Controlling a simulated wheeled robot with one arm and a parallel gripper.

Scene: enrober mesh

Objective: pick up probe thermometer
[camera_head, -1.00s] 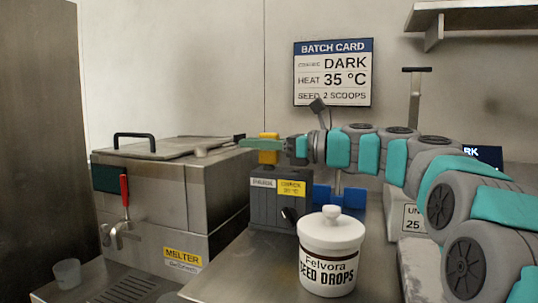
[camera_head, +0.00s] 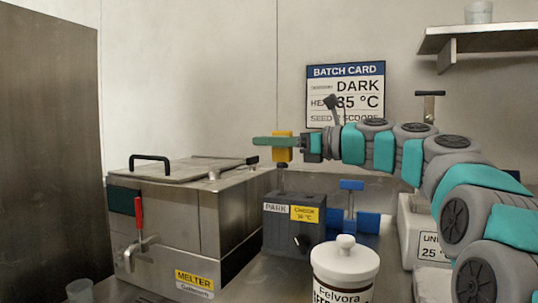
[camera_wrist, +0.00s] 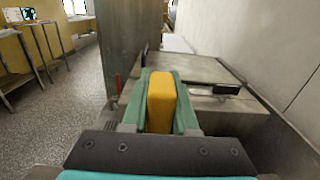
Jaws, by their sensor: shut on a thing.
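The probe thermometer (camera_head: 283,155) has a yellow block handle, with a short grey shaft showing beneath it. My gripper (camera_head: 270,141) is shut on the yellow handle, with green fingers on both sides of it. In the wrist view, the handle (camera_wrist: 161,105) sits upright between the two fingers. The handle is held above the dark grey park block (camera_head: 290,228), which has PARK and CHECK labels. The shaft points down at the block's top; I cannot tell whether its tip is still inside.
The steel melter (camera_head: 165,225) with a red-handled tap stands left of the block. A white seed drops jar (camera_head: 345,268) stands in front, right of the block. A blue-handled item (camera_head: 352,186) stands behind the jar. A shelf (camera_head: 480,38) hangs at upper right.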

